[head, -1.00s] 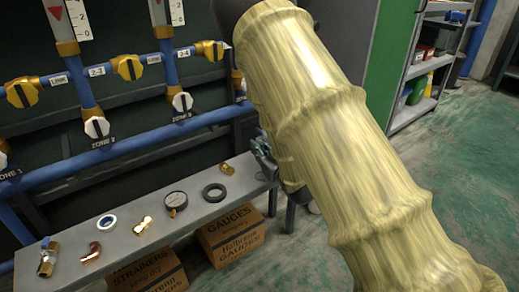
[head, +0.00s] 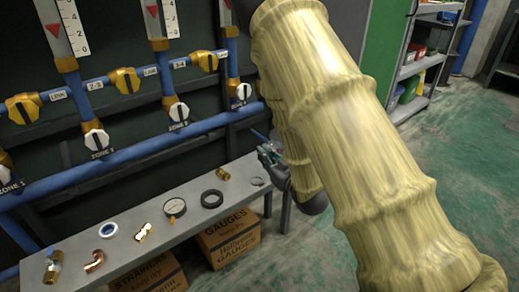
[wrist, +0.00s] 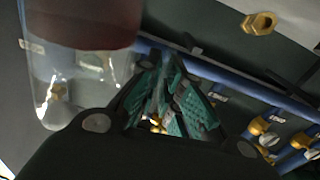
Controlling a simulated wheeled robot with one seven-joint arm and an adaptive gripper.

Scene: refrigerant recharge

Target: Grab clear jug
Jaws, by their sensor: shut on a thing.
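The clear jug (wrist: 45,85) shows at the left of the wrist view as a see-through wall beside my fingers, with a dark red part (wrist: 85,20) at the top of the picture. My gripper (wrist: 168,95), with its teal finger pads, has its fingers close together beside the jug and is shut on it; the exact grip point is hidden. In the head view my gripper (head: 268,155) is at the right end of the grey bench, partly behind my arm. I cannot make out the jug there.
The bench (head: 120,262) holds a pressure gauge (head: 174,207), a black ring (head: 212,198) and brass fittings. Blue pipes with valves (head: 179,112) run behind it. Cardboard boxes (head: 228,238) sit below. Green floor is open at the right.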

